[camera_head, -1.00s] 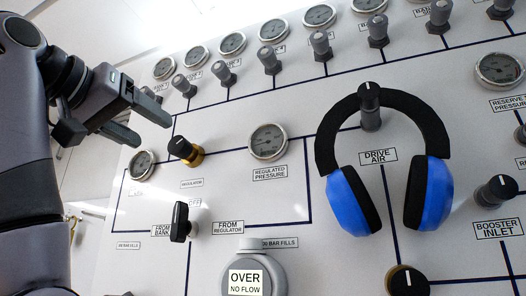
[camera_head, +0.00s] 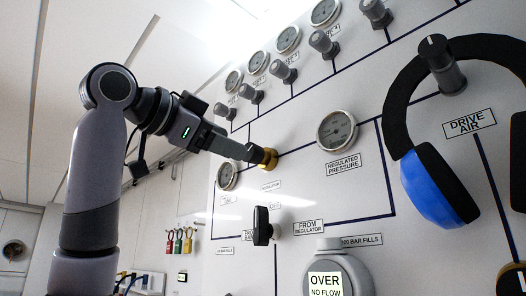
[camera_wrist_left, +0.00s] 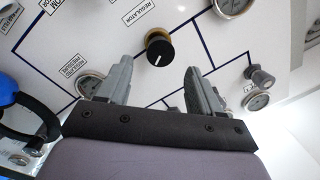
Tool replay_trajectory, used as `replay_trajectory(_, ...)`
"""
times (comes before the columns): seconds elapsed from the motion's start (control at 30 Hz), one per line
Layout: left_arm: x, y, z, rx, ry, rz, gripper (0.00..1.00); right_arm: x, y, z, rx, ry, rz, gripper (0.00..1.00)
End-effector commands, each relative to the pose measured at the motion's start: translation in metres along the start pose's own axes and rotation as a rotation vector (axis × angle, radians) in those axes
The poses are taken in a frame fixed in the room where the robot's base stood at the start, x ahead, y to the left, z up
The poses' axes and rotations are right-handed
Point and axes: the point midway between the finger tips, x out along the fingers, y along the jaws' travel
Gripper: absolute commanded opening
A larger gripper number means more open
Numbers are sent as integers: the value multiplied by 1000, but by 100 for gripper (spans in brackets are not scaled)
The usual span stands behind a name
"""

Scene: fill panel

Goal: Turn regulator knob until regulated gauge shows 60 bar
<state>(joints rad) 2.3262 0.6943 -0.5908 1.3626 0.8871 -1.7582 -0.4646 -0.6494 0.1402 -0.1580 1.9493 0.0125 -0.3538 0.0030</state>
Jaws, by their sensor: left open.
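The regulator knob is black on a brass collar (camera_head: 268,158). The open left gripper (camera_head: 238,150) is in front of it in the head view and hides most of its black top. In the left wrist view the knob (camera_wrist_left: 159,49) shows whole, with a white pointer line. It lies just beyond the spread fingers of my left gripper (camera_wrist_left: 158,78), between their lines, with no contact visible there. The regulated pressure gauge (camera_head: 337,129) is right of the knob; its needle is too small to read. My right gripper is out of view.
Blue headphones (camera_head: 432,180) hang on the drive air knob to the right. A black lever (camera_head: 262,226) sits below the regulator, and a round device reading "OVER NO FLOW" (camera_head: 326,285) is lower down. A row of gauges and small knobs (camera_head: 283,72) runs above.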

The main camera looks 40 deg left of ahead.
Motion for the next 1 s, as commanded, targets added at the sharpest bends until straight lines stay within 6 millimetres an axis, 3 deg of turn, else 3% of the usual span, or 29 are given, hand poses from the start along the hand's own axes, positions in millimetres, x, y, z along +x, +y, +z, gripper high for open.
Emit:
replay_trajectory(0.17,14,0,2,13,-7,7,65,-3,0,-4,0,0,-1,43)
replay_trajectory(0.53,65,0,1,9,-5,5,65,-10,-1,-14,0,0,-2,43)
replay_trajectory(0.9,72,1,2,9,-4,4,65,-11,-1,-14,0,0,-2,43)
replay_trajectory(1.0,72,1,2,9,-4,4,32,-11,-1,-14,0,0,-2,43)
